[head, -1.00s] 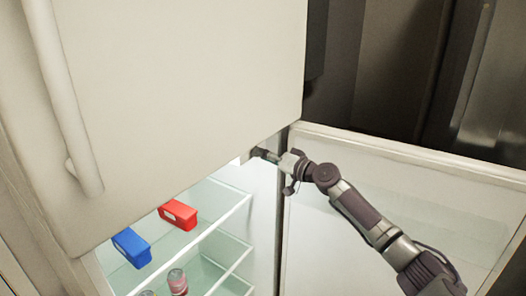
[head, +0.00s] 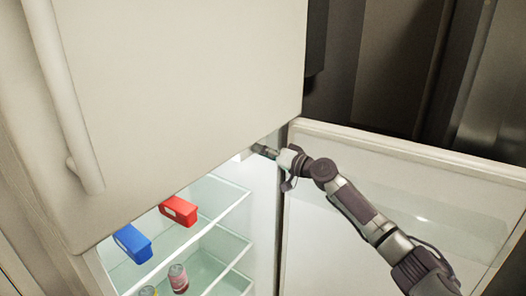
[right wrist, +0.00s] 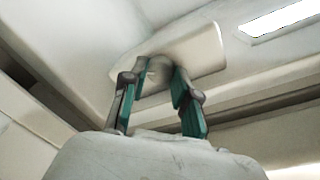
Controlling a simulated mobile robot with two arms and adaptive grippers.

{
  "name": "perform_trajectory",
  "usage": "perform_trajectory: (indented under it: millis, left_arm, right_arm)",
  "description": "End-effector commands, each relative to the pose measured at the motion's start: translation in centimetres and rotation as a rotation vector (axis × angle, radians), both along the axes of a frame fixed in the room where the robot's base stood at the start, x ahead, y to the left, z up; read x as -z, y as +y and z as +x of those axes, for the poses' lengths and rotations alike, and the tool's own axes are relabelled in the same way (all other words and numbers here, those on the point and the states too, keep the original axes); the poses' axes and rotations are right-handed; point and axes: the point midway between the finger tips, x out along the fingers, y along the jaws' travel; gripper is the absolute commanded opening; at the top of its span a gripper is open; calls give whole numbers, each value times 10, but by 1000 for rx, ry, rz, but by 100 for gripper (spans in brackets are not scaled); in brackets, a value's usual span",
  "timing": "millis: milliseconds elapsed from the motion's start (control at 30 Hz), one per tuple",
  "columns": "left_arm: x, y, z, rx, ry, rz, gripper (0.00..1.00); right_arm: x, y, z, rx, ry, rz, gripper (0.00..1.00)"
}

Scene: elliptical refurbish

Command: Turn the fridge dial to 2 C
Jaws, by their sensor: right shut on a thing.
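The fridge (head: 265,200) stands open below a closed upper door. In the right wrist view, a pale panel (right wrist: 200,50) sits on the fridge's ceiling, with a small round dial (right wrist: 158,70) on it. My right gripper (right wrist: 158,75) reaches up to this panel and is shut on the dial, one finger on each side. In the head view the right gripper (head: 262,150) is at the top right inside corner of the fridge, its tips partly hidden by the upper door's edge. The dial's markings cannot be read. My left gripper is not in view.
A red box (head: 178,211) and a blue box (head: 132,244) sit on the upper glass shelf, with cans (head: 178,278) below. The upper door (head: 190,90) overhangs the opening. The open lower door (head: 400,190) stands at the right behind my arm. A lit lamp (right wrist: 285,18) is near the panel.

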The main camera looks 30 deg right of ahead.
Motion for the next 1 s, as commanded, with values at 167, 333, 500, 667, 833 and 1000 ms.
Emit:
perform_trajectory:
  millis: [167, 333, 500, 667, 833, 1000]
  left_arm:
    - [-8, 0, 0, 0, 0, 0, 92]
    - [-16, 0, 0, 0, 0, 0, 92]
    - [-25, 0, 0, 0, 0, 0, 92]
    - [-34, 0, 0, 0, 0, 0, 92]
    - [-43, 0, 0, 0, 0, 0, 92]
    - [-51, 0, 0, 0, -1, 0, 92]
  right_arm:
    - [-2, -1, 0, 2, 39, 94, 0]
    - [-2, -1, 0, 2, 94, 227, 0]
    - [-3, -1, 0, 2, 155, 378, 0]
    - [-3, -1, 1, 2, 212, 518, 0]
    - [-3, -1, 1, 2, 271, 656, 0]
    - [-3, -2, 1, 2, 319, 772, 0]
